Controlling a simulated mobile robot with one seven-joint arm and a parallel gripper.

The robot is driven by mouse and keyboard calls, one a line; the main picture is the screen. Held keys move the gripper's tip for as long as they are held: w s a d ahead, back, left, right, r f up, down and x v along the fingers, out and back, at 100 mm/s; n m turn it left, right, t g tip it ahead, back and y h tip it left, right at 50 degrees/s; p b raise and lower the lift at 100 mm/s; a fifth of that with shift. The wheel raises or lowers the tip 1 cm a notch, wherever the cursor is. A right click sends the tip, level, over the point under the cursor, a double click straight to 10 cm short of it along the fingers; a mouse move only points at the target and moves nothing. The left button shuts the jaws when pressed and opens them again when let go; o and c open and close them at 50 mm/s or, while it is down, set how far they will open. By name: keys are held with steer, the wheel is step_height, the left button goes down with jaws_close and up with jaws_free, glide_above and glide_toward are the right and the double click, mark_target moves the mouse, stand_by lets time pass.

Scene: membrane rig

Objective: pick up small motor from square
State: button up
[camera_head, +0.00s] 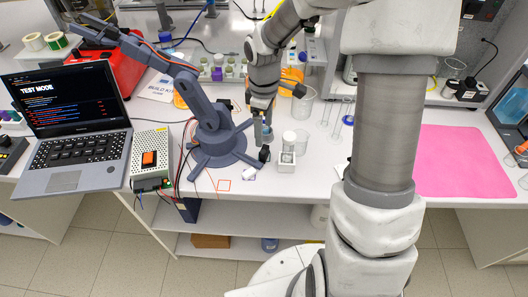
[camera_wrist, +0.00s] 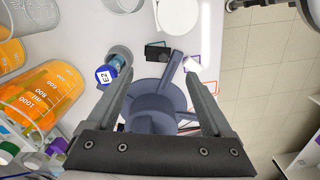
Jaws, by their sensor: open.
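A small pale object (camera_head: 249,174), which may be the small motor, lies at the table's front edge. In the wrist view it is the white piece (camera_wrist: 191,63) beside a blue-outlined square (camera_wrist: 187,70), partly behind the right finger. An orange-outlined square (camera_head: 223,185) shows bare table to its left. A small black block (camera_head: 264,154) stands just behind the pale object. My gripper (camera_head: 262,112) is above the table behind these things. In the wrist view my gripper (camera_wrist: 158,85) is open with nothing between its fingers; a blue-capped vial marked E2 (camera_wrist: 106,75) is beside the left finger.
A dark blue desktop arm (camera_head: 218,142) stands close on the left. A pink mat (camera_head: 462,162) lies far right. The table's front edge is near.

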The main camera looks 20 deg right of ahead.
mark_target(264, 149)
steer(key=f, duration=0.8)
steer(key=shift+w+d+f, duration=0.1)
steer(key=shift+w+f, duration=0.1)
steer(key=shift+f, duration=0.2)
jaws_close()
